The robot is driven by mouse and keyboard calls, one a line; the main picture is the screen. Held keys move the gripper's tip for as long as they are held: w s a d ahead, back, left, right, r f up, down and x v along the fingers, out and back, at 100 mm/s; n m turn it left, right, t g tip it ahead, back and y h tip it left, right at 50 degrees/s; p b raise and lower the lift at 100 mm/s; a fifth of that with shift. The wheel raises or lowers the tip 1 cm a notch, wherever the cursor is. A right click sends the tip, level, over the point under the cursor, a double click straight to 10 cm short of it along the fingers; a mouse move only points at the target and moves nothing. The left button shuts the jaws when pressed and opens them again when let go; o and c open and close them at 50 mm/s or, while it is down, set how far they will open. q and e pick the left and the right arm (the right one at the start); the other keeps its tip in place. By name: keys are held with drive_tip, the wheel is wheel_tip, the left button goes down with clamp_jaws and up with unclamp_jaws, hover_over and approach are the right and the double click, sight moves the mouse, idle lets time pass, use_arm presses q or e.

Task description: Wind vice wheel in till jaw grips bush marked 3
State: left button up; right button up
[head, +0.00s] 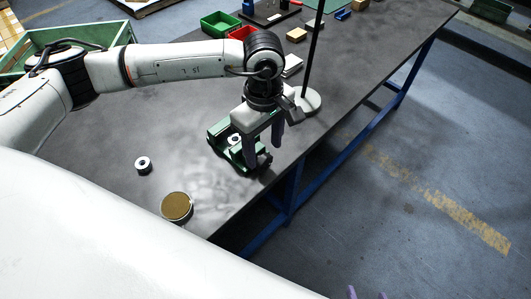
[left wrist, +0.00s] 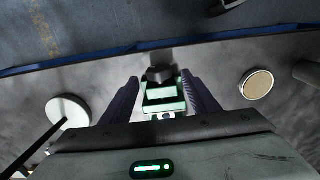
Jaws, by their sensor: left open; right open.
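The green vice (head: 222,132) stands near the table's front edge, and its green body also shows in the left wrist view (left wrist: 165,92). A pale ring-shaped bush (head: 235,138) sits at the vice jaws; I cannot read a mark on it or tell whether it is gripped. A dark round part, seemingly the vice wheel (left wrist: 160,74), lies between my left fingers. My left gripper (head: 264,152) is open, pointing down over the vice's wheel end, fingers on either side; contact is unclear. My right gripper (head: 367,294) shows only its fingertips at the bottom edge, open and empty.
Another bush (head: 143,165) lies loose on the table (head: 100,150) to the left. A round brown-topped tin (head: 177,206) stands near the front edge. A lamp base (head: 308,101) with its pole stands just behind the vice. Green and red bins (head: 219,24) are at the back.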

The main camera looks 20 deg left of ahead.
sight(265, 157)
use_arm(q)
drive_tip(key=shift+f, duration=2.4)
drive_tip(key=shift+w, duration=0.1)
drive_tip(key=c, duration=1)
